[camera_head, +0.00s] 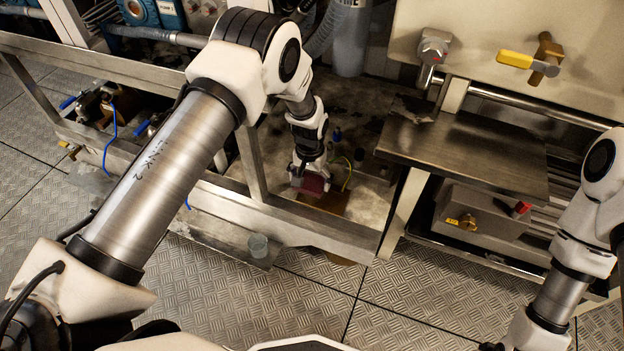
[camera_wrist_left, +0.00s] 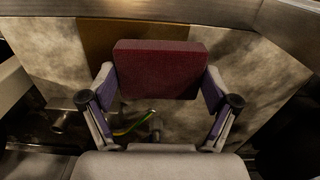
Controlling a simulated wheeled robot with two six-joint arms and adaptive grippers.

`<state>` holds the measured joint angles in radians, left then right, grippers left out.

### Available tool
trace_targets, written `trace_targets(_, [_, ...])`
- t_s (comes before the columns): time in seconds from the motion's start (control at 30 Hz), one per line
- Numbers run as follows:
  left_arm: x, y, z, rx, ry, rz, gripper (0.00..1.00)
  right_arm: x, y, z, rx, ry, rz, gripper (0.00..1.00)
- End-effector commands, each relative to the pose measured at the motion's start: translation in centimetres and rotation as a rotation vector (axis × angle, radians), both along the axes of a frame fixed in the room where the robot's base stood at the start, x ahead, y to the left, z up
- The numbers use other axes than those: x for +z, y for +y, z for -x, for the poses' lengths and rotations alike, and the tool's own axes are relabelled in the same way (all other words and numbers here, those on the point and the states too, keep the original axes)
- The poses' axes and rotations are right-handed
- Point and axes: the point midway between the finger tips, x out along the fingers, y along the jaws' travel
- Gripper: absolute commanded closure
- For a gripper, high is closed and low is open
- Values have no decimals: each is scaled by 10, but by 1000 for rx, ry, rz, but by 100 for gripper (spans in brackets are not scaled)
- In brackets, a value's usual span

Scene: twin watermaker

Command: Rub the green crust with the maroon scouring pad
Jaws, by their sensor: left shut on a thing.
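My left gripper (camera_head: 311,178) is shut on the maroon scouring pad (camera_head: 314,184), low over the stained floor of the framed bay in the head view. In the left wrist view the pad (camera_wrist_left: 160,70) sits level across both fingertips of the gripper (camera_wrist_left: 161,88). A flat brown-ochre patch (camera_wrist_left: 105,38) shows behind the pad, partly covered by it; it also shows beside the pad in the head view (camera_head: 333,203). I cannot make out a distinct green crust, or whether the pad touches the surface. My right arm shows at the right, its gripper out of frame.
A metal frame rail (camera_head: 300,226) runs in front of the bay. A yellow-green wire (camera_head: 347,178) and small fittings stand close to the gripper. A steel shelf (camera_head: 465,150) is to the right.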

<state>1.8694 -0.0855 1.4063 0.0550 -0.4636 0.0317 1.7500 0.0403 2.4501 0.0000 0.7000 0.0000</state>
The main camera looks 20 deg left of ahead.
Motion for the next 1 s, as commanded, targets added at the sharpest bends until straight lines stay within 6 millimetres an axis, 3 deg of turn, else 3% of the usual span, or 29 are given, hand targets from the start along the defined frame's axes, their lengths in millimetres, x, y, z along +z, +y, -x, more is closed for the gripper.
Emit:
trace_targets(0.03, [10, 1, 0, 0, 0, 0, 45, 9, 0, 0, 0, 0, 0, 100])
trace_targets(0.4, [39, 5, 3, 2, -1, 0, 45, 36, 0, 0, 0, 0, 0, 100])
trace_targets(0.83, [40, 6, 4, -1, 0, 0, 45, 36, 0, 0, 0, 0, 0, 100])
trace_targets(1.0, [38, 5, 14, -7, 1, 0, 45, 36, 0, 0, 0, 0, 0, 100])
